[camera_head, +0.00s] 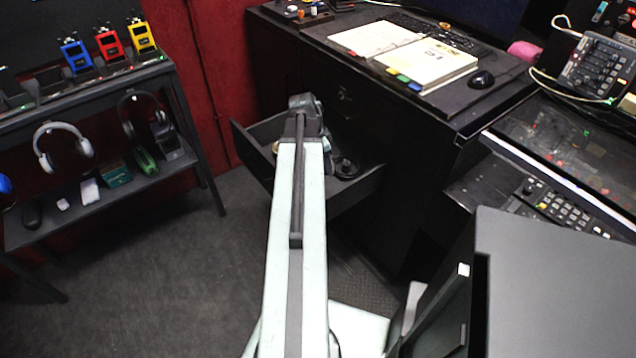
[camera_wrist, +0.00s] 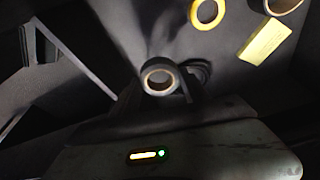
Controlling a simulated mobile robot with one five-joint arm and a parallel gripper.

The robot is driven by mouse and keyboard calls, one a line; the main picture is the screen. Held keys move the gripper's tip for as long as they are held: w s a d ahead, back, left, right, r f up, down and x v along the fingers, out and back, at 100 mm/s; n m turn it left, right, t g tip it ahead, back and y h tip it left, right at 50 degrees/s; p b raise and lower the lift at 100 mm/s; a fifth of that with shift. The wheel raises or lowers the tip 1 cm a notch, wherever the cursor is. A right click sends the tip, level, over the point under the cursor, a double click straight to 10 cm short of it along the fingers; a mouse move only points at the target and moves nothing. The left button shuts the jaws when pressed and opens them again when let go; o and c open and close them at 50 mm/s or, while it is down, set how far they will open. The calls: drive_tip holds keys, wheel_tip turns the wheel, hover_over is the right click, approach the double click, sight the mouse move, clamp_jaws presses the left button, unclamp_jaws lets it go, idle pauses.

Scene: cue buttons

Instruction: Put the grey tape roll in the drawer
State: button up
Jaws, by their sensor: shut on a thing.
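The grey tape roll (camera_wrist: 158,77), dark outside with a pale core, is near the middle of the wrist view. My gripper (camera_wrist: 183,88) is shut on it at its right side. The drawer (camera_head: 362,188) stands pulled out of the black cabinet in the head view, and the end of my arm is over it. My arm hides the middle of the drawer and the held roll in the head view. In the wrist view, a yellow tape roll (camera_wrist: 207,14) and a yellow box (camera_wrist: 264,40) lie below the gripper.
A black round object (camera_head: 346,168) lies at the drawer's right side. Another roll (camera_wrist: 281,4) is cut off at the wrist view's top right. The desk (camera_head: 300,40) above holds open books (camera_head: 425,62) and a mouse (camera_head: 482,79). A shelf (camera_head: 100,200) with headphones stands left; floor between is clear.

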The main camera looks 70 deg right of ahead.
sight(326, 193)
wheel_tip(326, 193, down, 12)
drive_tip(key=b, duration=1)
drive_tip(key=shift+s+a+b, duration=0.15)
drive_tip(key=shift+b, duration=0.25)
drive_tip(key=shift+r+p, duration=0.2)
drive_tip(key=shift+p, duration=0.1)
drive_tip(key=shift+f, duration=0.2)
drive_tip(key=o, duration=1.4)
drive_tip(key=shift+o, duration=0.2)
drive_tip(key=shift+r, duration=0.1)
drive_tip(key=p+v, duration=0.7)
drive_tip(key=v, duration=0.1)
